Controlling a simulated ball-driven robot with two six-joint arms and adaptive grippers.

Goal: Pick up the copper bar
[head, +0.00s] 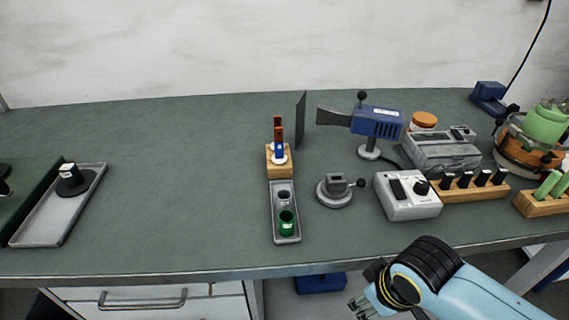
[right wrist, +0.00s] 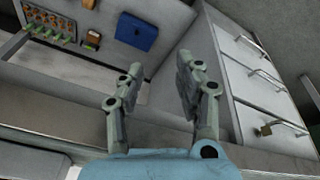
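I cannot pick out a copper bar for certain in either view. In the head view an upright orange-brown piece with a blue and white lower part (head: 278,135) stands in a small wooden block (head: 280,168) near the middle of the bench. My right gripper (head: 362,302) is low in the head view, in front of the bench's front edge and well away from that block. In the right wrist view my right gripper (right wrist: 157,85) has its two fingers apart, with nothing between them. My left gripper is in neither view.
On the green bench (head: 180,200) a grey tray (head: 283,240) holds green and grey cups. A round vise (head: 335,194), a blue heat tool (head: 376,122) and a control box (head: 412,205) stand to its right. Another tray (head: 50,222) lies left. The bench between is clear.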

